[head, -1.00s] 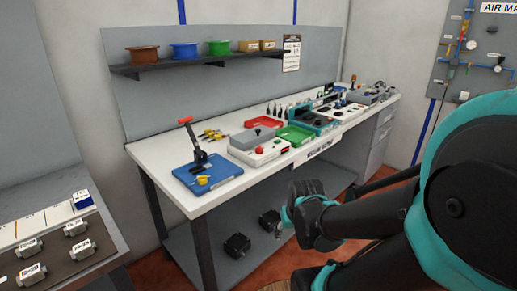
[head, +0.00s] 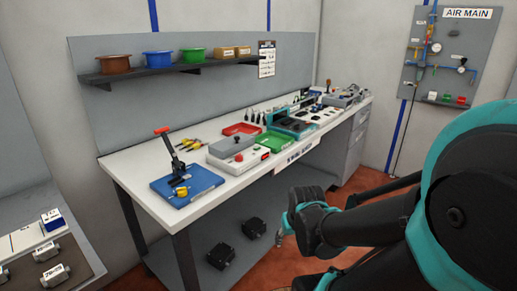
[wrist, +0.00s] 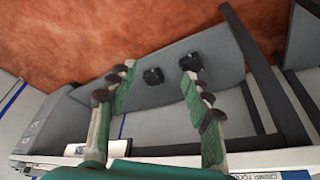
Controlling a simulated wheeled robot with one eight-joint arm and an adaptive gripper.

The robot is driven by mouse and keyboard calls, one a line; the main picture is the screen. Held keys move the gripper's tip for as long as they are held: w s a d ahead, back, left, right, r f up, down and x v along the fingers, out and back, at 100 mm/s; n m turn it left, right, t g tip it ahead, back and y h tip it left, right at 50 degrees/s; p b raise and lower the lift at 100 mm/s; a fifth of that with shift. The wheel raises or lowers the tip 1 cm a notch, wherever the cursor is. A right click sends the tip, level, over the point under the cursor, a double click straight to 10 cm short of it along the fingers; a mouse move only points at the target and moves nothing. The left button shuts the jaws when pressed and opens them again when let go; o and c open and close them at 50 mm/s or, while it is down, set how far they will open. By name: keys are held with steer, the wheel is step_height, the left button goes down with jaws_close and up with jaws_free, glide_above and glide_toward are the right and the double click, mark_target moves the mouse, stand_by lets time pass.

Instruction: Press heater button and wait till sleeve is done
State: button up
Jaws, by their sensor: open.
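A white box with a red button (head: 239,158) on its top and a small red display stands on the workbench (head: 215,201) in the head view. A grey block (head: 231,146) sits at its back. It looks like the heater, but I can read no label on it. I cannot make out a sleeve. My gripper (head: 281,236) is in front of the bench, lower than its top and apart from the box. In the wrist view my gripper (wrist: 158,70) is open and empty, its fingers spread towards the lower shelf and floor.
A blue press (head: 187,186) with a red-tipped lever stands at the bench's near left. Green (head: 274,142) and red (head: 241,129) trays and a teal device (head: 291,124) stand farther along. Two black blocks lie on the lower shelf (head: 205,268). Red floor lies before the bench.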

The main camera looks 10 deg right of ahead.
steer(key=shift+c, duration=0.2)
jaws_close()
stand_by(1.4)
